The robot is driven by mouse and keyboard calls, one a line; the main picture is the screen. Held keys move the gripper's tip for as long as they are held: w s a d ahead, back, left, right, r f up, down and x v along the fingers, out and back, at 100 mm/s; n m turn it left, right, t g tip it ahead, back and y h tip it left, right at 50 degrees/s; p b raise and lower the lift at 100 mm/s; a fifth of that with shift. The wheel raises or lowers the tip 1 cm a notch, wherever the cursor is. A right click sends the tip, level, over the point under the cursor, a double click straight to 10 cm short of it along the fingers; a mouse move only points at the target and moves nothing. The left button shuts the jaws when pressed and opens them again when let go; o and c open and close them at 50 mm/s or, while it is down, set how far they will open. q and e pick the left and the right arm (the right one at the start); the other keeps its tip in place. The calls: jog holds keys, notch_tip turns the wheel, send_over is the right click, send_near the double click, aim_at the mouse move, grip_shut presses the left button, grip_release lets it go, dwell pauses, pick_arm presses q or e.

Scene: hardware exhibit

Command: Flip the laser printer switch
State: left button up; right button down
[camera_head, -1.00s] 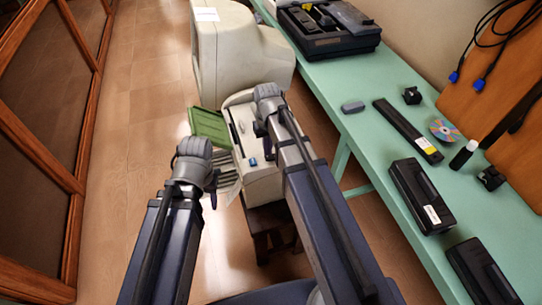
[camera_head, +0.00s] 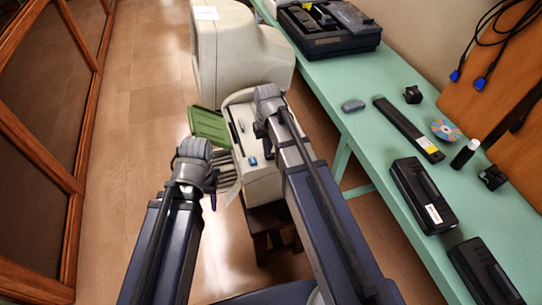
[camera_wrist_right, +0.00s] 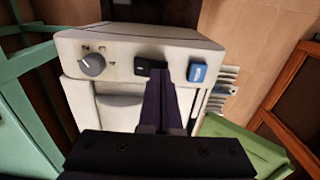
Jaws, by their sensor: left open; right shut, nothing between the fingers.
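The beige laser printer (camera_head: 264,184) stands on a dark stool in the middle of the head view, partly hidden behind my right arm. In the right wrist view its panel (camera_wrist_right: 225,52) shows a grey dial (camera_wrist_right: 92,63), a small black switch (camera_wrist_right: 143,66) and a blue button (camera_wrist_right: 197,73). My right gripper (camera_wrist_right: 161,74) is shut and empty. Its fingertips overlap the right end of the black switch in that view; I cannot tell whether they touch it. My left gripper (camera_head: 213,193) is open and empty, left of the printer near its paper tray.
A green flap (camera_head: 208,127) sticks out from the printer's left side. A large beige machine (camera_head: 235,55) stands behind it. A green table (camera_head: 340,95) with black cartridges, a disc and a bottle runs along the right. Bare floor lies to the left.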

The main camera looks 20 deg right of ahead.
jog(key=shift+f+b, duration=0.4)
jog(key=shift+f, duration=0.05)
jog(key=shift+r, duration=0.1)
notch_tip(320, 180, up, 7)
jog(key=p, duration=0.7)
dwell(0.3)
jog(key=s+a+n+h, duration=0.1)
jog(key=s+a+n, duration=0.2)
jog(key=s+a, duration=0.7)
jog(key=s, duration=0.4)
jog(key=shift+s+a, duration=0.15)
